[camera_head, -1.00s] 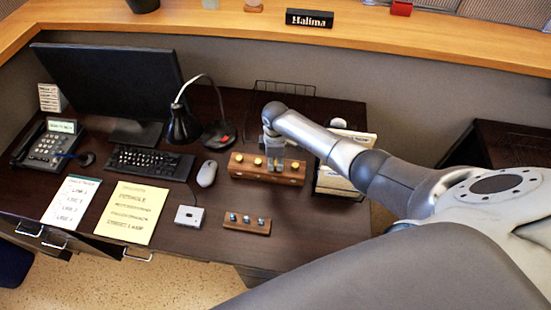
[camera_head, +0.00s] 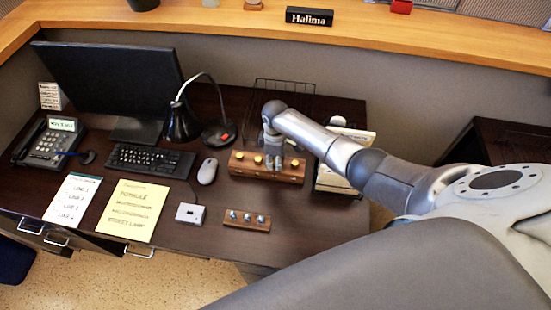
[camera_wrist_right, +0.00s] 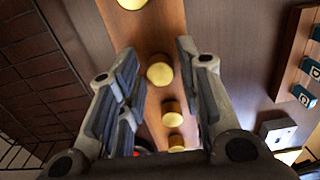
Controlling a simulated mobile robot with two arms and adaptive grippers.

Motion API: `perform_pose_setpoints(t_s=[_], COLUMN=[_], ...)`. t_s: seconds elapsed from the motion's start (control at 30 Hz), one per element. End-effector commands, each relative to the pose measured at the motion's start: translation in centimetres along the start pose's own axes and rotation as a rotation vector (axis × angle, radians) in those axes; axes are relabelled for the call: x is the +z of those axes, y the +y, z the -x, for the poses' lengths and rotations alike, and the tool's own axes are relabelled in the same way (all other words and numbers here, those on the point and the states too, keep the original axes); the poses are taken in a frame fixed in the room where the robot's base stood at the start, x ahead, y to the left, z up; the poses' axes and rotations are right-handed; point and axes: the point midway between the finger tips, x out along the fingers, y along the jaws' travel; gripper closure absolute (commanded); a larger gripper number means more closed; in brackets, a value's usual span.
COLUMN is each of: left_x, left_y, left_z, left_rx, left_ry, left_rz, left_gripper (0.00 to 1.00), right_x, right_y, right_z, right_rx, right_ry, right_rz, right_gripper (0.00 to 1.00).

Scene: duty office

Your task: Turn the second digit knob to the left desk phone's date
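The desk phone (camera_head: 48,145) stands at the left of the desk. Its lit display (camera_head: 62,125) is too small to read. A wooden block (camera_head: 240,170) bears a row of yellow knobs, also in the right wrist view (camera_wrist_right: 150,30). My right gripper (camera_head: 273,158) is over this block, at the third knob from the left. In the wrist view its fingers (camera_wrist_right: 158,90) are apart, with one yellow knob (camera_wrist_right: 160,75) showing between them. I cannot tell whether they reach down around it. Two more knobs show below it and one above. My left gripper is out of view.
A smaller wooden block (camera_head: 247,226) with lettered knobs lies in front. A mouse (camera_head: 207,171), keyboard (camera_head: 150,161), lamp (camera_head: 182,122) and monitor (camera_head: 110,85) are to the left. A wire rack (camera_head: 284,88) stands behind, and a paper tray (camera_head: 340,170) is close on the right.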

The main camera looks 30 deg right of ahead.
Motion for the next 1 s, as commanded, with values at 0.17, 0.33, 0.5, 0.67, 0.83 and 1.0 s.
perform_pose_setpoints(t_s=[0.17, 0.33, 0.5, 0.67, 0.83, 1.0], left_x=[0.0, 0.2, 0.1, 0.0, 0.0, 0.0], left_y=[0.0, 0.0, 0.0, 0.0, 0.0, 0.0], left_z=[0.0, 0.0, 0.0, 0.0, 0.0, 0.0], left_rx=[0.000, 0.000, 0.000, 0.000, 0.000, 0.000], left_ry=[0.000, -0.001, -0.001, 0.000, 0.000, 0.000], left_rz=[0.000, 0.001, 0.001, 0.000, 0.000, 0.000], left_gripper=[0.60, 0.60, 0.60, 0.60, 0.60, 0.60], right_x=[0.0, 0.0, 0.0, 0.0, 0.0, 0.0], right_y=[0.0, 0.0, 0.1, 0.1, 0.1, 0.1], right_z=[0.0, 0.1, 1.0, 3.1, 6.3, 9.4], right_rx=[0.000, 0.000, 0.002, 0.003, 0.004, 0.002], right_ry=[0.000, 0.000, 0.002, 0.003, 0.002, 0.001], right_rz=[0.001, 0.001, 0.001, 0.002, 0.002, 0.001], right_gripper=[0.57, 0.57, 0.57, 0.57, 0.57, 0.57])
